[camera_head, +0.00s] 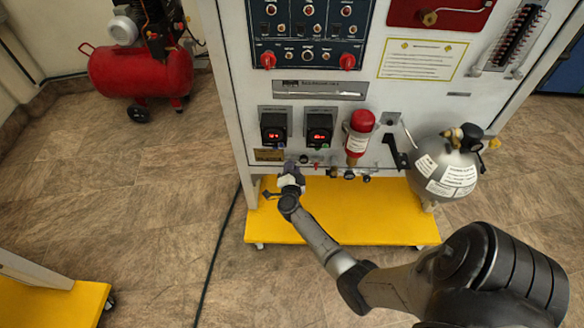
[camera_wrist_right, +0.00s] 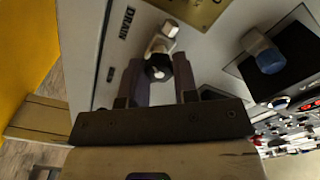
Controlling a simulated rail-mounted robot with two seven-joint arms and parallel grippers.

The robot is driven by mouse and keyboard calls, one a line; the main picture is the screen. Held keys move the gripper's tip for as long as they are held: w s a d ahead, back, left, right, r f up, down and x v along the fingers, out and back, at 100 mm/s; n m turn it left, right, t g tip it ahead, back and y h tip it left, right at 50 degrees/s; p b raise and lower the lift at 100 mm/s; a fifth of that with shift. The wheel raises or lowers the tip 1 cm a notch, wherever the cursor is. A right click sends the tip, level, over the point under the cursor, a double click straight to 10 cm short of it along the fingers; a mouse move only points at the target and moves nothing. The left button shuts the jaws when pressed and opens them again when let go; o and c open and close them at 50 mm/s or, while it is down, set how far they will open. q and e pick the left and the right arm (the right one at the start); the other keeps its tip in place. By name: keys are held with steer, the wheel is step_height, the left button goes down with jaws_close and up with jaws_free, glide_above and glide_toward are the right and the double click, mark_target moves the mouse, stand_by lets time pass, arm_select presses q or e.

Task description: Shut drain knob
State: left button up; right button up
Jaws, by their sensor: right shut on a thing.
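The drain knob (camera_wrist_right: 158,66) is a small black knob on a pale fitting, beside the "DRAIN" label (camera_wrist_right: 127,24) on the white panel. My right gripper (camera_wrist_right: 158,78) has one finger on each side of the knob and is shut on it. In the head view my right gripper (camera_head: 291,180) is at the lower left edge of the trainer panel, and the knob is hidden there by the gripper and wrist. My left gripper is not in view.
Two red-lit displays (camera_head: 273,130) sit just above the gripper. A red cylinder (camera_head: 359,136) and a silver tank (camera_head: 443,168) are to the right. A yellow base (camera_head: 390,225) lies below. A red compressor (camera_head: 135,72) stands at the back left.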

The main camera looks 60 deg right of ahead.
steer(key=shift+w+f+m+b, duration=0.1)
steer(key=shift+m+b, duration=2.45)
steer(key=shift+m, duration=4.55)
steer(key=shift+f+m+b, duration=0.1)
steer(key=shift+m+b, duration=2.4)
steer(key=shift+m, duration=4.6)
steer(key=o, duration=0.9)
